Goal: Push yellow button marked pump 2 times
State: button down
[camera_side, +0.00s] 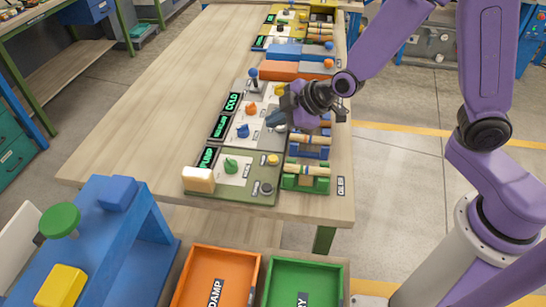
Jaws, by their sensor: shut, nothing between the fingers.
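A green panel (233,193) at the near end of the row carries a dark label with green letters (207,158) that seems to read PUMP. A small yellow button (273,159) sits at this panel's upper right corner. A green knob (231,165), a dark round knob (266,188) and a cream block (198,176) are on the same panel. My gripper (274,118) is shut and empty. It is over the grey panel behind the green one, a little beyond the yellow button and apart from it. My gripper hides part of the grey panel.
The grey panel has a blue knob (242,131); an orange knob (251,109) is farther back. Wooden rods on green (306,184) and blue holders stand to the right. Orange (217,272) and green trays lie in front. The table's left side is clear.

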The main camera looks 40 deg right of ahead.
aim_at(276, 160)
jog(key=shift+n, duration=0.3)
jog(key=shift+f, duration=0.1)
jog(key=shift+f, duration=4.3)
jog(key=shift+f, duration=0.15)
jog(key=shift+f, duration=0.3)
jog(key=shift+f, duration=0.35)
jog(key=shift+r, duration=0.8)
